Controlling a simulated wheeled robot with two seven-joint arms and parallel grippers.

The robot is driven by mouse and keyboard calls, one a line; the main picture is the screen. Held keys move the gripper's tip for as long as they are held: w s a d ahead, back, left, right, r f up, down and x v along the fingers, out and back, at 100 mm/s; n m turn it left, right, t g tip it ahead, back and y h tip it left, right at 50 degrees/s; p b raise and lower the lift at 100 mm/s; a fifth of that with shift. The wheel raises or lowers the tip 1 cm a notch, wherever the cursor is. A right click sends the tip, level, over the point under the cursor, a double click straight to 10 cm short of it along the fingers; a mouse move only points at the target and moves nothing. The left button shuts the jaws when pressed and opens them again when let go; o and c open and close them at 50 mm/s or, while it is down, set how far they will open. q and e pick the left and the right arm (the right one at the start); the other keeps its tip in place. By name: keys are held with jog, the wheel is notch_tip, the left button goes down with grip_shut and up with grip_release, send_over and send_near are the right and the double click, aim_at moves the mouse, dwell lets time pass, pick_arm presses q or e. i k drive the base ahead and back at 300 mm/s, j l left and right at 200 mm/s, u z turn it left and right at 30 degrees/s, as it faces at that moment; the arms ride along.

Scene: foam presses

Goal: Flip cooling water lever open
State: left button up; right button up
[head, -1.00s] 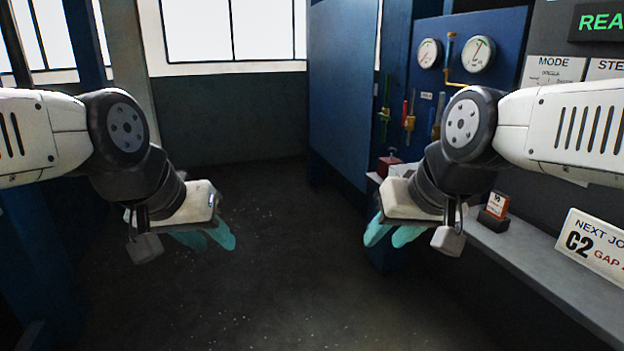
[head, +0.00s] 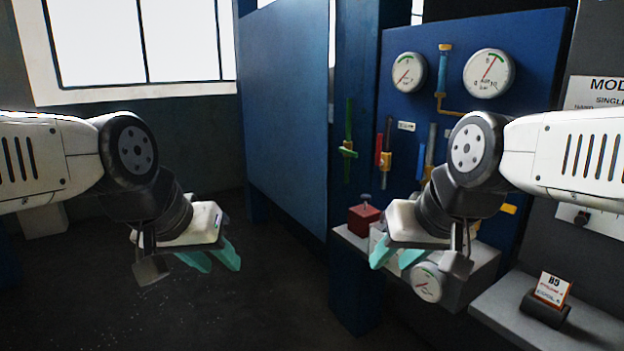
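My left gripper (head: 213,260) hangs over the dark floor at left, fingers spread and empty.
Two round gauges (head: 408,72) (head: 489,73) sit above the levers. A red box (head: 364,218) and a grey box with a gauge (head: 427,283) stand close to my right gripper. A small card stand (head: 546,312) is on the ledge at right. The floor at left is clear.

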aim_at(342, 150)
jog(key=i+j+z, duration=0.45)
jog(key=i, duration=0.2)
jog(key=i+l, duration=0.1)
jog(key=i, duration=0.95)
